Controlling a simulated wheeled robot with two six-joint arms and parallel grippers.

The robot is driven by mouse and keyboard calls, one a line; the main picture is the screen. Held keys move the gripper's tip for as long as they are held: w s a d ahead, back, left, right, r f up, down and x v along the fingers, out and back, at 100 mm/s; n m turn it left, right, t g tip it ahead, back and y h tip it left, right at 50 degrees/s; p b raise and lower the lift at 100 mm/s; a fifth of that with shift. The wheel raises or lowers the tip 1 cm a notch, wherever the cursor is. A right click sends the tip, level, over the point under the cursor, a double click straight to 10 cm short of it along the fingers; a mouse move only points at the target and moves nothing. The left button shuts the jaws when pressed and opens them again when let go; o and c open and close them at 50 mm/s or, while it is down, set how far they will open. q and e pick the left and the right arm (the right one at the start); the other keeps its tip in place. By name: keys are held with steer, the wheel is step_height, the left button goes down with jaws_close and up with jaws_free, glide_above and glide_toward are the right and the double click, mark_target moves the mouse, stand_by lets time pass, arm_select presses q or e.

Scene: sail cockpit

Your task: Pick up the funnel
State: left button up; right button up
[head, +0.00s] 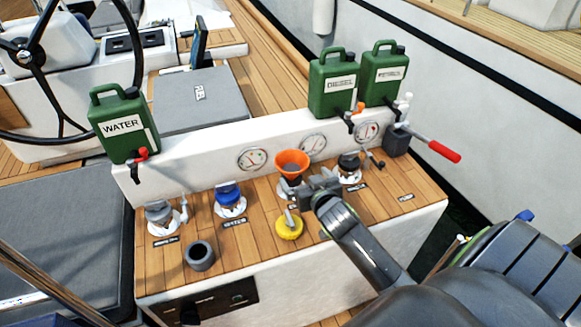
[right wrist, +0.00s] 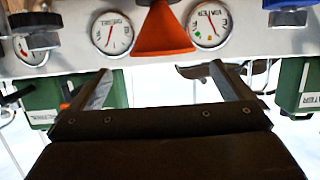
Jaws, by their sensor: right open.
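The orange funnel (head: 292,160) stands mouth up at a filler on the wooden-topped console, just in front of the gauges. My right gripper (head: 308,187) is close by, just right of and in front of the funnel's lower part, and partly hides the filler there. In the right wrist view the funnel (right wrist: 164,36) appears upside down, beyond the open fingertips (right wrist: 160,75) and roughly centred across the gap. The jaws are open with nothing between them. I cannot tell whether a finger touches the funnel. My left gripper is not in view.
Green cans marked WATER (head: 122,128), DIESEL (head: 333,85) and PETROL (head: 381,75) stand along the back ledge. A blue-capped filler (head: 229,195), a yellow cap (head: 289,228) and a dark ring-shaped cup (head: 199,255) are nearby. A red-handled lever (head: 443,151) sticks out at right.

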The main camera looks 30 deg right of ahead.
mark_target(292, 164)
steer(key=x, duration=0.5)
steer(key=shift+w+d+f, duration=0.1)
steer(key=shift+w, duration=0.2)
steer(key=shift+p+x, duration=0.5)
steer(key=shift+x, duration=2.1)
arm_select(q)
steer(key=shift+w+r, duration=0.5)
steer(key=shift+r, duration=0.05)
arm_select(e)
steer(key=shift+f, duration=0.15)
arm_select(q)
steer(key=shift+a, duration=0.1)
arm_select(e)
steer(key=c, duration=0.7)
steer(key=shift+c, duration=0.2)
